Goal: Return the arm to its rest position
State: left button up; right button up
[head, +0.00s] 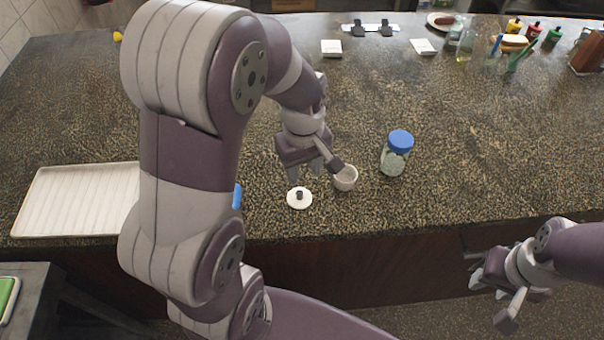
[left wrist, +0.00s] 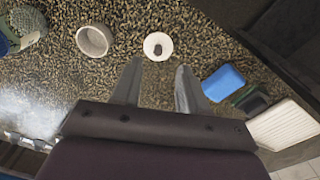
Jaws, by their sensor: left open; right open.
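My left arm reaches in from the left over the counter in the head view. My left gripper (head: 306,174) is open and empty above the counter, behind a small white lid with a dark knob (head: 299,198). A small whitish cup (head: 345,179) stands just right of it. In the left wrist view the lid (left wrist: 158,46) lies beyond the two spread fingers (left wrist: 156,85), and the cup (left wrist: 95,40) is to its left. My right gripper (head: 497,301) is open and empty at the lower right, in front of the counter and clear of it.
A glass jar with a blue lid (head: 395,154) stands right of the cup. A white ribbed tray (head: 75,200) lies at the left. A blue object (head: 237,196) is partly hidden behind my left arm. Bottles, a plate and cards stand along the back. The right-middle counter is clear.

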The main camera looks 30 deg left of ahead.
pick_arm(q)
jog(key=s+d+f+m+t, duration=0.1)
jog(key=s+d+m, duration=0.2)
jog(key=s+m, duration=0.3)
jog(key=m, duration=0.4)
jog(key=shift+s+d+m, duration=0.15)
jog(key=shift+s+m, duration=0.15)
jog(key=shift+m, duration=0.1)
